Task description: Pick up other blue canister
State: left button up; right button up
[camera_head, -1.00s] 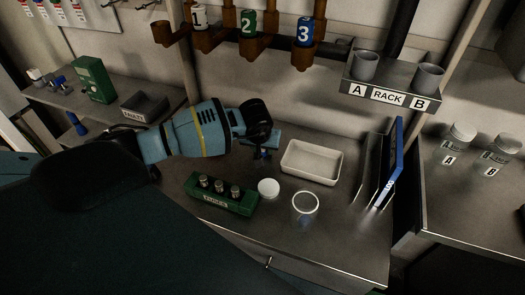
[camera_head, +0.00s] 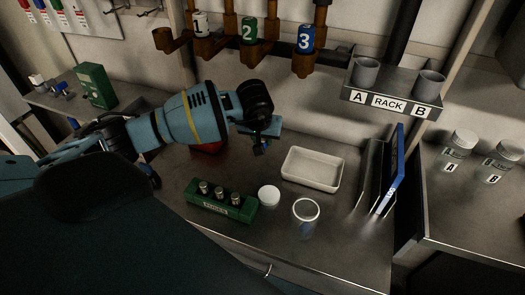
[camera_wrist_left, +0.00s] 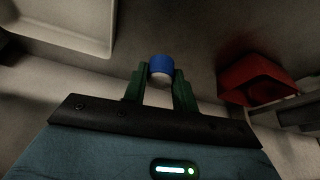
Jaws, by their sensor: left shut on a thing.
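My left gripper (camera_head: 261,147) hangs over the work table, left of the white tray. In the left wrist view its green fingers (camera_wrist_left: 160,88) are shut on a small canister (camera_wrist_left: 161,66) with a blue top and a pale lower part. In the head view the held canister is only a small dark blue shape, mostly hidden by the gripper. Another blue canister, marked 3 (camera_head: 306,38), sits in a brown wall holder. My right gripper is not in view.
A white tray (camera_head: 312,170), green block with several vials (camera_head: 222,201), white lid (camera_head: 269,195) and clear jar (camera_head: 305,217) stand on the table. A red bin (camera_wrist_left: 255,82) is partly behind my arm. Rack cups A (camera_head: 365,72) and B (camera_head: 429,84) are on the wall shelf.

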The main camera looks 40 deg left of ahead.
pick_arm(q)
notch_tip(320, 180, up, 5)
jog(key=shift+f, duration=0.2)
jog(key=s+d, duration=0.1)
jog(key=s, duration=0.5)
jog(key=s+d+b, duration=0.1)
jog(key=s+d, duration=0.1)
jog(key=s, duration=0.4)
jog(key=s+d, duration=0.1)
jog(key=s, duration=0.5)
jog(key=shift+d+f+b, duration=0.1)
jog(key=shift+d+b, duration=0.05)
jog(key=shift+b, duration=0.15)
jog(key=shift+s+d, duration=0.15)
jog(key=shift+s, duration=0.4)
